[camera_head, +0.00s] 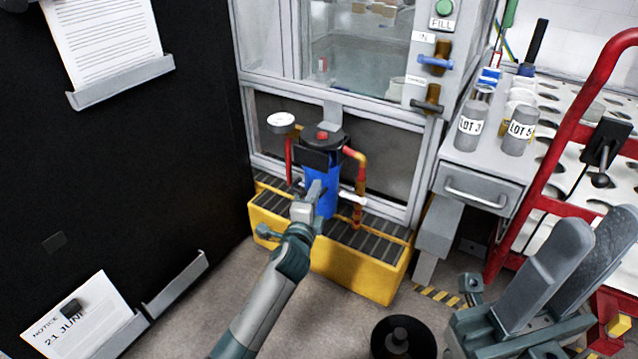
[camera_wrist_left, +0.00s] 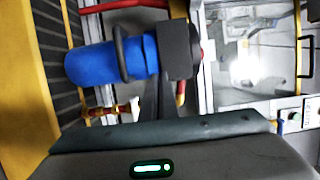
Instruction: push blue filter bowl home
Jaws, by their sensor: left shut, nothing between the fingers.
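The blue filter bowl (camera_head: 325,203) hangs upright under a dark filter head (camera_head: 322,138) with a red button on top. The bowl also shows lying sideways in the left wrist view (camera_wrist_left: 92,63), with a dark loop around it near the head. My left gripper (camera_head: 316,188) is shut and empty, its tips in front of the bowl in the head view. In the wrist view its dark fingers (camera_wrist_left: 158,92) reach to the bowl's upper end; contact is unclear. My right gripper (camera_head: 590,245) is at lower right with its fingers apart, away from the bowl.
A yellow tray (camera_head: 345,272) with a dark grating stands below the bowl. Red and copper pipes (camera_head: 357,180) and a gauge (camera_head: 282,122) flank the filter. A black panel (camera_head: 120,180) bounds the left; a drawer cabinet (camera_head: 482,190) and red rail stand right.

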